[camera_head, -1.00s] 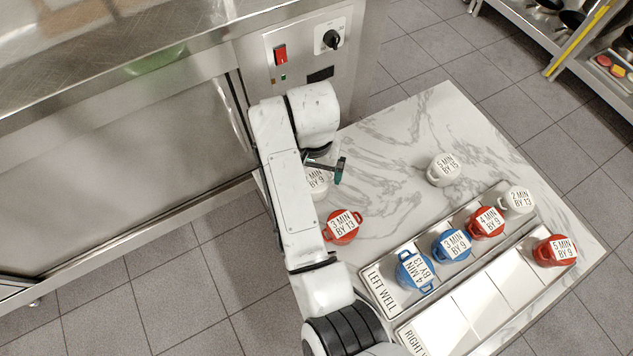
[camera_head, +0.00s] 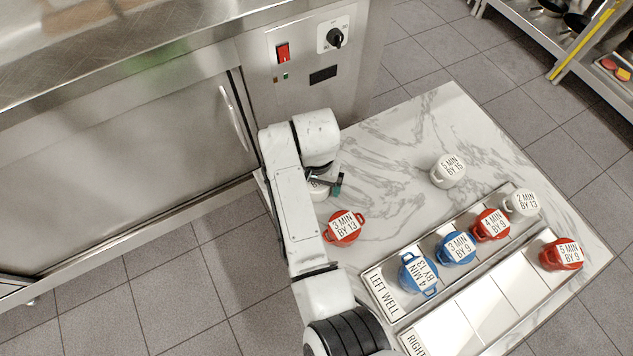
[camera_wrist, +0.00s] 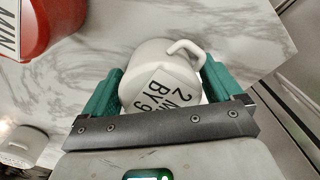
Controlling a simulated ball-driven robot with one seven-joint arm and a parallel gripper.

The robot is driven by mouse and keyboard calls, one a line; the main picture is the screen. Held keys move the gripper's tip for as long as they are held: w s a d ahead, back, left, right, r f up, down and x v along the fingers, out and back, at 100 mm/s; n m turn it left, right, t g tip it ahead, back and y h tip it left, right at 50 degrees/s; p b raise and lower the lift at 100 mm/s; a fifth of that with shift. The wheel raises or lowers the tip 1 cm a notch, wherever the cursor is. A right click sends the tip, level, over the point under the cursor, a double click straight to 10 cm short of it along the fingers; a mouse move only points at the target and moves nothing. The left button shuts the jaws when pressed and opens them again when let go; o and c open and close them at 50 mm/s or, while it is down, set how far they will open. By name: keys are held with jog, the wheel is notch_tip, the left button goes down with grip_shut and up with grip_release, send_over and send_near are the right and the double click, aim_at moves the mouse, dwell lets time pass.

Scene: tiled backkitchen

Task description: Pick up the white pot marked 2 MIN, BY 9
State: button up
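The white pot marked 2 MIN, BY 9 (camera_wrist: 160,72) lies between my gripper's green fingers in the wrist view, its label and one handle showing. In the head view, only part of this pot (camera_head: 317,191) shows below my wrist, on the marble table's left side. My gripper (camera_wrist: 160,85) is spread wide, with a finger on either side of the pot. The fingers are very close to its sides; firm contact is not clear. In the head view my gripper (camera_head: 327,182) is low over the pot and partly hidden by my arm.
A red pot marked 3 MIN, BY 13 (camera_head: 344,228) stands close by. A white pot marked BY 15 (camera_head: 447,170) stands farther right. The left well (camera_head: 381,294) holds several pots; the right well (camera_head: 484,311) holds a red one. A steel appliance (camera_head: 130,130) borders the left.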

jog(key=c, duration=1)
jog(key=shift+c, duration=0.3)
jog(key=shift+r, duration=0.15)
jog(key=shift+r, duration=0.3)
notch_tip(320, 180, up, 2)
jog(key=shift+w+r+p, duration=0.1)
jog(key=shift+p, duration=0.3)
jog(key=s+d+r+p, duration=0.7)
jog(key=s+d+r, duration=0.1)
jog(key=s+r, duration=0.2)
jog(key=shift+s, duration=0.75)
